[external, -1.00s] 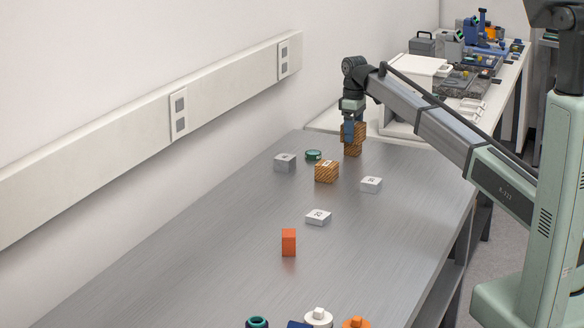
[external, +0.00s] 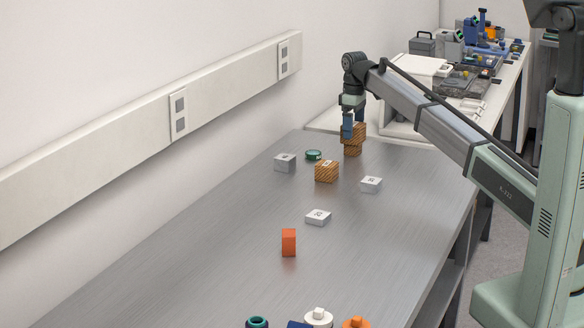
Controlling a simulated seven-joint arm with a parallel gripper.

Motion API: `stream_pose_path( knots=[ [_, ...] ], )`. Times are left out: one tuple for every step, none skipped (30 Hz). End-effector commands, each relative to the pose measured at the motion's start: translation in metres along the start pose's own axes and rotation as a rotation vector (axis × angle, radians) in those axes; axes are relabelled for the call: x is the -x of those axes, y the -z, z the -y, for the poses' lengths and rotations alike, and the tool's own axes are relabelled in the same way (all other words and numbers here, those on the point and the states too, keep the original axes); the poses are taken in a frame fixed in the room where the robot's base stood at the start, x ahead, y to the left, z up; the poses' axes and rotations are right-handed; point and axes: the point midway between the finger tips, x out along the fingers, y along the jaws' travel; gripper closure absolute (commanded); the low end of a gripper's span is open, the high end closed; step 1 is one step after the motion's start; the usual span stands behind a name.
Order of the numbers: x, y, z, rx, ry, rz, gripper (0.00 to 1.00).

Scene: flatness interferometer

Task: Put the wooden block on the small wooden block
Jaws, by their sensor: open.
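A wooden block (external: 356,133) with striped grain rests on a smaller wooden block (external: 352,151) at the far end of the metal table. The upper block looks slightly wider than the one below it. My gripper (external: 348,132) is open, with its blue fingers at the upper block's near left side, partly hiding it. From this view I cannot tell whether the fingers touch the block. Another striped wooden block (external: 326,173) with a label on top stands on the table nearer the camera.
Grey block (external: 284,163), green ring (external: 313,155) and white blocks (external: 371,184) (external: 318,217) surround the nearer wooden block. An orange block (external: 289,242) stands mid-table. Several coloured parts line the front edge. The table's left side is clear.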

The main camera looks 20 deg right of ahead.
Motion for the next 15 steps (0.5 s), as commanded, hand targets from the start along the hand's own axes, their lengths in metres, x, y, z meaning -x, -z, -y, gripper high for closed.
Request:
stream_pose_path(
  knots=[
    [0.010, 0.001, -0.001, 0.000, -0.001, -0.001, 0.01],
    [0.015, 0.001, -0.001, 0.000, -0.001, -0.001, 0.01],
    [0.022, 0.001, -0.001, 0.000, -0.001, -0.001, 0.01],
    [0.028, 0.001, -0.001, 0.000, -0.001, -0.001, 0.01],
    [0.034, 0.001, -0.001, 0.000, -0.001, -0.002, 0.01],
    [0.042, 0.001, -0.001, 0.000, -0.001, -0.001, 0.01],
    [0.048, 0.001, -0.001, 0.000, -0.001, -0.001, 0.01],
    [0.053, 0.001, -0.001, 0.000, -0.001, -0.001, 0.01],
    [0.060, 0.001, -0.001, 0.000, -0.001, -0.001, 0.01],
    [0.066, 0.001, -0.001, 0.000, -0.001, -0.001, 0.01],
    [0.071, 0.001, -0.001, 0.000, -0.001, -0.001, 0.01],
    [0.077, 0.001, -0.001, 0.000, 0.000, 0.000, 0.01],
    [0.081, 0.001, -0.001, 0.000, 0.000, 0.000, 0.01],
    [0.085, 0.001, -0.001, 0.000, 0.000, 0.000, 0.01],
    [0.089, 0.001, -0.001, 0.000, 0.000, -0.001, 0.01]
  ],
)
